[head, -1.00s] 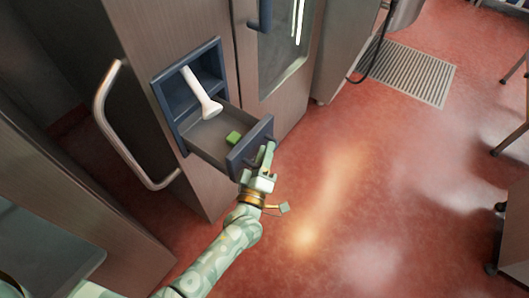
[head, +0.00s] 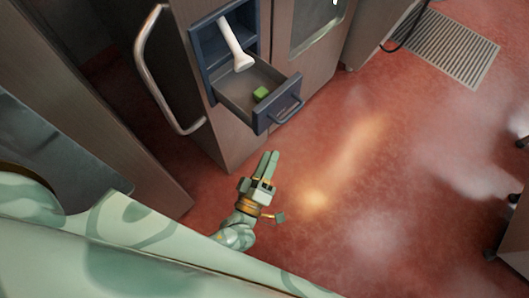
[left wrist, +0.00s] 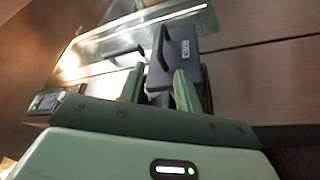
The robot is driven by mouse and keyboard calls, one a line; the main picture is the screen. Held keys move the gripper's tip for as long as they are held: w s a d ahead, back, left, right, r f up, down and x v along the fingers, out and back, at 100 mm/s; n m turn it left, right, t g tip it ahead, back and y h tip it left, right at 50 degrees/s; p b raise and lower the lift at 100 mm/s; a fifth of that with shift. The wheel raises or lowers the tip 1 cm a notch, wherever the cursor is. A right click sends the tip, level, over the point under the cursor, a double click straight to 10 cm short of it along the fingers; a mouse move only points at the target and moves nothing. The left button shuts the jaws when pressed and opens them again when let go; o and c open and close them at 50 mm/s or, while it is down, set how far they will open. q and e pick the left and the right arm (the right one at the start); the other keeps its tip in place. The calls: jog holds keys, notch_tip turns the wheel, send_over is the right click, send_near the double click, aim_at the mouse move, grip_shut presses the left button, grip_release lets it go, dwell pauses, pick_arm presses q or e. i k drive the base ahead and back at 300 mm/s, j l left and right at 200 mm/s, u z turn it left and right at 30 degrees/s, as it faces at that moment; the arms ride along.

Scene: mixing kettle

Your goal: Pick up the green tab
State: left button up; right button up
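The green tab (head: 261,93) is a small green block lying on the floor of the pulled-out drawer (head: 234,97), near its front panel. My left gripper (head: 270,154) is outside the drawer, below and in front of it, empty and apart from the handle (head: 288,111). In the left wrist view the two fingers (left wrist: 158,84) stand apart with a gap between them, and the dark drawer front (left wrist: 182,48) with its handle shows beyond. The green tab cannot be made out in that view. My right gripper is not in view.
A white rod-shaped piece (head: 235,46) with a wider end leans out of the opening above the drawer. A curved metal cabinet handle (head: 150,68) is left of the drawer. The red floor (head: 345,160) to the right is clear, with a floor grate (head: 455,48) farther back.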

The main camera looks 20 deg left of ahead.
aim_at(261, 93)
jog(key=k, duration=1)
